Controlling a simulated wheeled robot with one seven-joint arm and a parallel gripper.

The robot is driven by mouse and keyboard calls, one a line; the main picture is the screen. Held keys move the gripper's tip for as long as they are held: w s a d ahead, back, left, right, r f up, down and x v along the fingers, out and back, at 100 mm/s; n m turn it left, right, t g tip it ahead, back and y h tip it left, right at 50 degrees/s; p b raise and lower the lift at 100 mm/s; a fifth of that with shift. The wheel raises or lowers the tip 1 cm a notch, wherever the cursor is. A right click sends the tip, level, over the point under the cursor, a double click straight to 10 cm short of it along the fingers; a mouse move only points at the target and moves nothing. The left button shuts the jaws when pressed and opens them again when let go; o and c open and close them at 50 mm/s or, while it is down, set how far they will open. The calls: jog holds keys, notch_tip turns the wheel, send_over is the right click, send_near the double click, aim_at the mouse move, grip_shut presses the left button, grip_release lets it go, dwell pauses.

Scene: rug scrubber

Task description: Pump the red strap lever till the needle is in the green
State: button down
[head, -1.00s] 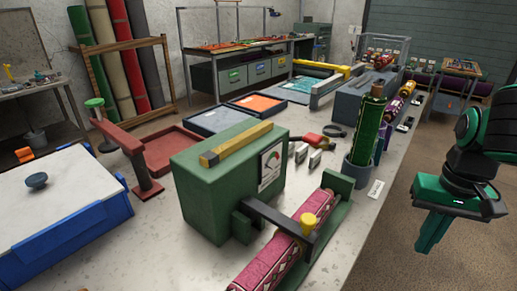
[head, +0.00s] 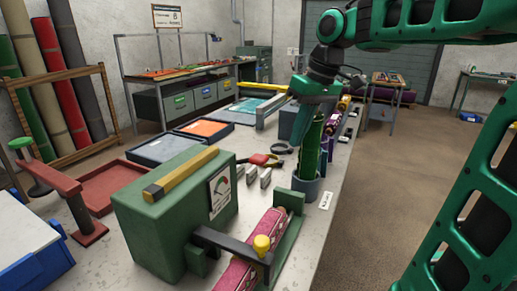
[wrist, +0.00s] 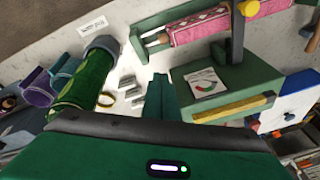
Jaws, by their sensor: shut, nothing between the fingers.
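The green box (head: 165,222) on the bench carries a white dial (head: 219,190), also facing up in the wrist view (wrist: 206,82). Its needle is too small to read. A yellow bar with a black end (head: 185,170) lies along the box top. Behind the box is a small red piece with yellow and dark arms (head: 262,160). I cannot tell which is the strap lever. My gripper (wrist: 160,76) is shut and empty, beyond the box, over the bench near the green roll.
A green roll (head: 311,150) stands in a grey cup (head: 312,185) close by my gripper. A pink patterned roll (head: 245,262) lies under a dark arm with a yellow knob (head: 261,245). Small grey blocks (head: 252,174) sit behind the box. A red tray (head: 110,185) lies left.

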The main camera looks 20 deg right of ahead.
jog(key=w+a+r+n, duration=0.4)
jog(key=w+r+n, duration=0.1)
jog(key=w+r, duration=0.2)
jog(key=shift+n, duration=0.3)
jog(key=shift+w+a, duration=0.15)
send_over(258, 157)
jog(key=f, duration=1.2)
jog(key=shift+s+d, duration=0.25)
jog(key=shift+s, duration=0.1)
jog(key=shift+f, duration=0.75)
